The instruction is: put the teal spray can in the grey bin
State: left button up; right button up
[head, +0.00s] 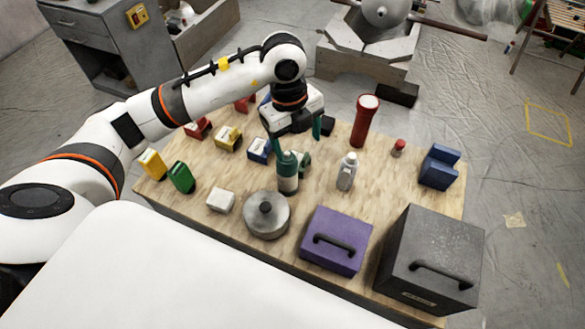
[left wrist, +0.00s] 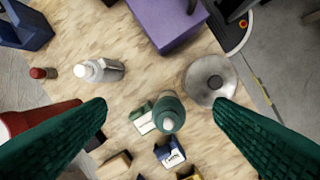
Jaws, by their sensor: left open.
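In the left wrist view the can (left wrist: 169,113) is seen from above, in the gap between the fingers. My left gripper (head: 297,134) points down over the table, close to the can's top. Its teal fingers are wide apart and empty, and I cannot tell its exact height above the can. A dark grey box (head: 440,245) with a black front handle stands at the right front corner; no other grey bin shows. My right gripper is not in view.
Small blue, yellow, red and green items crowd the left. Bare wood lies right of the bottle.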

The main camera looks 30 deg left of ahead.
aim_at(287, 153)
pick_arm(q)
jog(key=a+n, duration=0.1)
jog(key=w+a+n+y, duration=0.1)
jog(key=shift+a+y, duration=0.3)
jog(key=shift+a, duration=0.05)
notch_tip(287, 153, down, 6)
jog(key=shift+r+p, duration=0.15)
jog(key=shift+p, duration=0.5)
jog(key=f, duration=0.1)
jog(key=f+p, duration=0.1)
jog(key=f, duration=0.3)
jog(key=shift+w+a+p, duration=0.15)
jog(key=shift+a+p, duration=0.15)
jog(key=shift+f, duration=0.2)
jog(key=shift+r, duration=0.1)
jog(key=c, duration=1.5)
